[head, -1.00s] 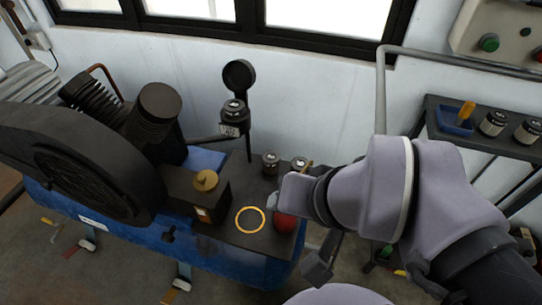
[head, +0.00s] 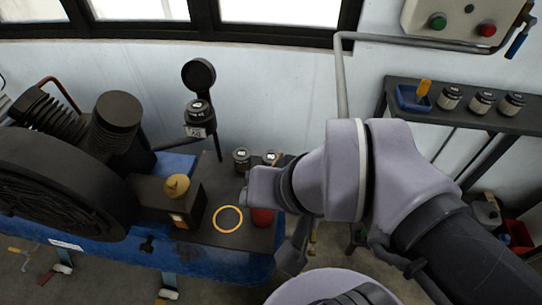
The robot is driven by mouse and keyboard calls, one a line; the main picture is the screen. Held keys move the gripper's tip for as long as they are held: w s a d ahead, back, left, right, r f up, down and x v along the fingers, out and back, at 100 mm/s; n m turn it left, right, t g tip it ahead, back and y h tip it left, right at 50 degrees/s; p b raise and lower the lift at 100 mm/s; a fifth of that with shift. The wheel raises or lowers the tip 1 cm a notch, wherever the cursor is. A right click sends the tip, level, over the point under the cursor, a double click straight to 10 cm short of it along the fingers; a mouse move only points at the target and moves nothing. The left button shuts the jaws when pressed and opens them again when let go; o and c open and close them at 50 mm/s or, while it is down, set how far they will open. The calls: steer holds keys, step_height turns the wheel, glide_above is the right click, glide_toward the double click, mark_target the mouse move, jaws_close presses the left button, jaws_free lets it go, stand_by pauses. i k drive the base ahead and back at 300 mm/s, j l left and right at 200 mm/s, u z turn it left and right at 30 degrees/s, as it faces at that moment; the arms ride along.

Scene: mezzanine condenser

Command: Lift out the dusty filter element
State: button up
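A round black lid (head: 198,75) stands open on a thin post by the wall. Below it, a dark cylinder with a light label (head: 198,110) sits in a holder with a tag; it may be the filter element, but I cannot make out dust on it. My gripper (head: 250,190) is over the right end of the compressor's dark top plate (head: 215,240), well to the right of and below the open lid. My wrist hides most of its fingers, so its opening and anything between them cannot be seen.
Two labelled cylinders (head: 242,160) stand on the plate behind my gripper. An orange ring (head: 228,219) lies flat on it, and a red object (head: 263,217) is partly under my gripper. At right, a shelf (head: 440,115) holds a blue tray (head: 412,98) and several labelled cylinders.

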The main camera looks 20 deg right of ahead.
mark_target(198, 110)
steer(key=i+j, duration=0.1)
steer(key=j, duration=0.25)
steer(key=i+j+z, duration=0.1)
steer(key=j, duration=0.25)
steer(key=i+j+z, duration=0.1)
steer(key=j, duration=0.25)
steer(key=i+j, duration=0.15)
steer(key=j, duration=0.2)
